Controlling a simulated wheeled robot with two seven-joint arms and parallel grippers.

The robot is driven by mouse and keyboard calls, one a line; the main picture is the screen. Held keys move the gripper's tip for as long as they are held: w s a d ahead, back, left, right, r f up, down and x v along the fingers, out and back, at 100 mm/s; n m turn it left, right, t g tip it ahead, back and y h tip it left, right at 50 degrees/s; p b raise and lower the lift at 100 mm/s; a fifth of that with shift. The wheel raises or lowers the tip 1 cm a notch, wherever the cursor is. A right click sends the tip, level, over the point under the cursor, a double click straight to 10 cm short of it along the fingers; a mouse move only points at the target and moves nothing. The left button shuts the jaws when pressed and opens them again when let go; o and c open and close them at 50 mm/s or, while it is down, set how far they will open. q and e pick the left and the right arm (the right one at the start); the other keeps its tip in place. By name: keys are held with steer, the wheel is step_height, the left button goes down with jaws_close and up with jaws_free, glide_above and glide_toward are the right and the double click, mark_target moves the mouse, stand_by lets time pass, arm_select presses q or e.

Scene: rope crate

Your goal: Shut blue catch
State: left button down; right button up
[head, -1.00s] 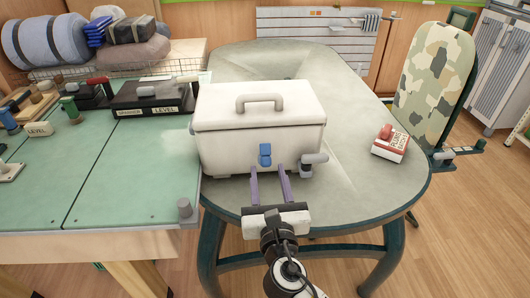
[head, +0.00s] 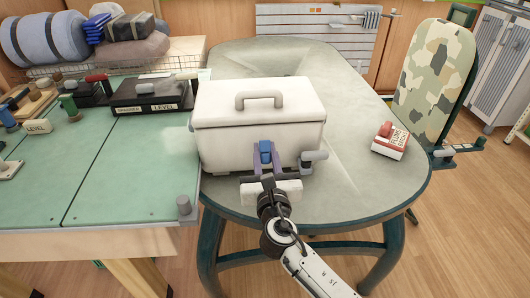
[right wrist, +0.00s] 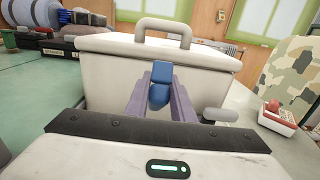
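The blue catch (head: 265,151) is on the front of a white lidded box (head: 222,147), near the middle of its front face. The box's lid is down, with a grey handle on top. My right gripper (head: 266,158) is in front of the box, its two purple fingers on either side of the catch. In the right wrist view the catch (right wrist: 160,84) shows between the fingertips; I cannot tell whether they touch it. The fingers stand apart. The catch's exact angle is hard to tell. My left gripper is not in view.
The box stands on a grey-green table (head: 345,178). A grey knob (head: 312,157) sticks out at the box's lower right. A red-topped box (head: 389,141) is at the table's right. A green workbench (head: 130,185) with several items adjoins at left.

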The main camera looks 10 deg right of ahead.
jaws_close()
steer(key=shift+w+r+p, duration=0.1)
steer(key=shift+r+p, duration=0.15)
steer(key=shift+p, duration=0.2)
steer(key=w+r+g+p, duration=0.1)
steer(key=p, duration=0.2)
steer(key=shift+r+g, duration=0.2)
steer(key=shift+g, duration=0.1)
steer(key=shift+w+r+g+p, duration=0.1)
steer(key=shift+w+g+p, duration=0.2)
steer(key=shift+w, duration=0.05)
steer(key=w+g, duration=0.1)
steer(key=w+r+g, duration=0.1)
steer(key=shift+w+g, duration=1.25)
steer(key=shift+g, duration=0.15)
